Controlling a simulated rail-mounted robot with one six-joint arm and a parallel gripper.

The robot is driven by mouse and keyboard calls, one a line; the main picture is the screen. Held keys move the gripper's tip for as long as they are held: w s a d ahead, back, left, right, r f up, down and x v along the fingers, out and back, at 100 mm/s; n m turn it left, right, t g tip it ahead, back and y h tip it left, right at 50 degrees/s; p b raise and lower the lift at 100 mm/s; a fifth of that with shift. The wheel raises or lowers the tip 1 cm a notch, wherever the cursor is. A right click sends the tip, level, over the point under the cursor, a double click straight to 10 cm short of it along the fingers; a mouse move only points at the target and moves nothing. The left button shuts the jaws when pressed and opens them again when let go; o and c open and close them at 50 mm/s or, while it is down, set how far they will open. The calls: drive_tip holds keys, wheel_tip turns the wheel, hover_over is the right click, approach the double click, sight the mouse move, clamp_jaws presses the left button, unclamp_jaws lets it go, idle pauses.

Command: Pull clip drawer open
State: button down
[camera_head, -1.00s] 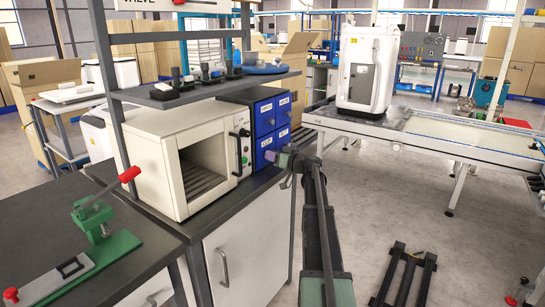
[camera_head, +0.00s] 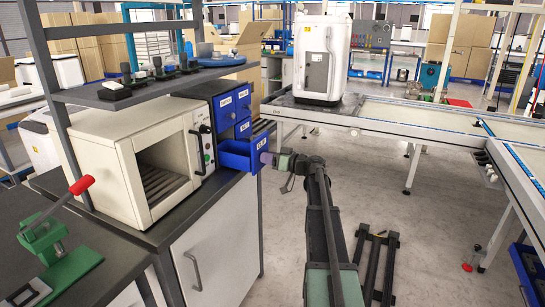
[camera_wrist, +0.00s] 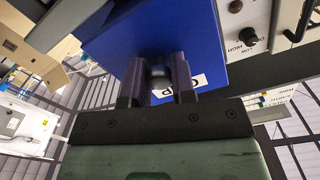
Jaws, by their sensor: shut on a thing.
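The blue drawer cabinet (camera_head: 217,92) stands on the dark bench beside the white oven. Its lower drawer, the clip drawer (camera_head: 262,148), is pulled out, and its open inside shows from above. In the wrist view the blue drawer front (camera_wrist: 200,40) carries a white label partly covered by a finger. My gripper (camera_head: 270,158) is at the drawer front. In the wrist view, my gripper (camera_wrist: 158,88) has one finger on each side of the small dark knob (camera_wrist: 160,72), shut on it. The contents of the drawer are too small to tell.
A white oven (camera_head: 118,150) with an open-looking front and a dark handle stands left of the cabinet. A shelf (camera_head: 150,92) with small parts runs above. A green clamp tool with a red handle (camera_head: 80,186) stands at the left.

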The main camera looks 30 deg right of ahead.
drive_tip(key=c, duration=0.9)
unclamp_jaws()
drive_tip(key=shift+c, duration=0.2)
drive_tip(key=v, duration=1)
drive_tip(key=shift+s+d, duration=0.25)
drive_tip(key=shift+s, duration=0.05)
